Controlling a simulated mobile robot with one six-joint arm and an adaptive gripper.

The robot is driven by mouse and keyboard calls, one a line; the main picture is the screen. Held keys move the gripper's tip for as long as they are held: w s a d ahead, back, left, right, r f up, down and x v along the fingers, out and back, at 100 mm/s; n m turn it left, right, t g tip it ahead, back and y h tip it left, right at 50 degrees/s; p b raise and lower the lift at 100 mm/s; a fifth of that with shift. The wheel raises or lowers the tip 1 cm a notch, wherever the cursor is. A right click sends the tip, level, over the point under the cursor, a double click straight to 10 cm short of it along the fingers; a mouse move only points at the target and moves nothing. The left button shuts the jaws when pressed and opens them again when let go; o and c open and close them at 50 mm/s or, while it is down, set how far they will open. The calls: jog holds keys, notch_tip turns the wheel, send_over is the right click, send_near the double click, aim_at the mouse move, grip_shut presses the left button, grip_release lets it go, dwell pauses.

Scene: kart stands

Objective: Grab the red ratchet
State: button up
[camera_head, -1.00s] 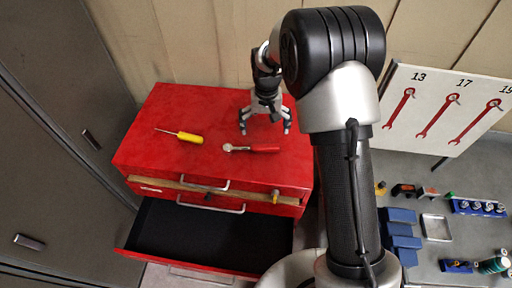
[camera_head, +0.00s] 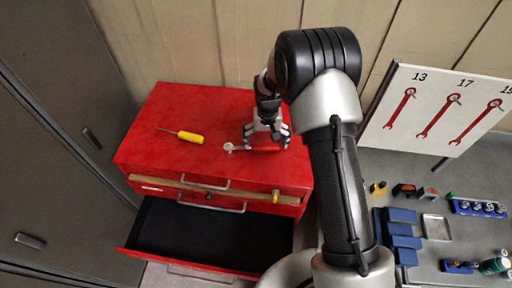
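The red ratchet (camera_head: 235,148) lies on top of the red tool chest (camera_head: 165,115). Its silver head points left, and its red handle is partly hidden by my gripper. My gripper (camera_head: 266,140) is over the handle with its fingers spread apart, one to each side. I cannot tell whether the fingers touch the handle or the chest top.
A yellow screwdriver (camera_head: 190,137) lies on the chest to the left. To the right, a grey bench holds blue bins (camera_head: 402,228) and a wrench board (camera_head: 440,110).

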jog(key=c, duration=1)
